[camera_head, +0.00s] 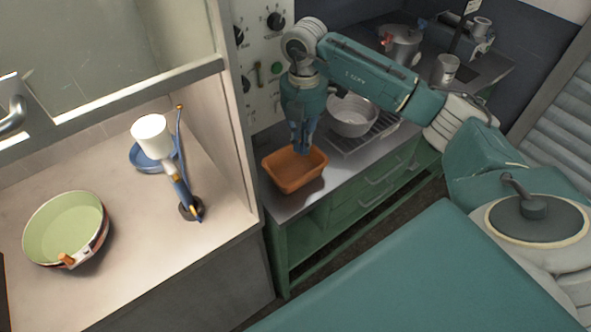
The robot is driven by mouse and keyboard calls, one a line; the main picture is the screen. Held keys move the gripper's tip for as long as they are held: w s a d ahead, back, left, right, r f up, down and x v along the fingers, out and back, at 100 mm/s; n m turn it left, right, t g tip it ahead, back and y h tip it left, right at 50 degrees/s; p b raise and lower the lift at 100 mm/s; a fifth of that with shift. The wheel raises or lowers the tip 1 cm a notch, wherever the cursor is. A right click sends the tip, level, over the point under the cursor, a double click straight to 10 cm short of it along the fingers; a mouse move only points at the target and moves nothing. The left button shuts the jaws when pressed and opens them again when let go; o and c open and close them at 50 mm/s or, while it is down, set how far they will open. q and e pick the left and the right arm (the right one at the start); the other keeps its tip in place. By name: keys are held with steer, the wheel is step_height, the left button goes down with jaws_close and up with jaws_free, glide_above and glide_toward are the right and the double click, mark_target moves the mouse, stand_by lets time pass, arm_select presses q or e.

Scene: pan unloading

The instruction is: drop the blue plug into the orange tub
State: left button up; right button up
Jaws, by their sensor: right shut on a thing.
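My right gripper (303,143) reaches down from above and is over the orange tub (285,180). It is shut on a small blue thing that looks like the blue plug; the fingers hide most of it, and its exact outline is hard to tell. The orange tub stands on the metal counter, at its left end, with its open top facing up. The part of its inside that shows looks empty. My left gripper is not in view.
A metal bowl (352,116) stands on a rack just right of the tub. A pot (400,45) and a can (444,69) stand farther back. A green pan (67,226) and a white-and-blue lamp-like object (152,137) stand on the left counter.

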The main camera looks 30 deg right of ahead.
mark_target(302, 151)
step_height(302, 151, down, 5)
steer(key=b, duration=0.3)
steer(key=o, duration=0.8)
steer(key=shift+r, duration=0.1)
steer(key=shift+r, duration=0.15)
step_height(302, 151, up, 12)
steer(key=shift+f, duration=0.15)
steer(key=shift+f, duration=0.1)
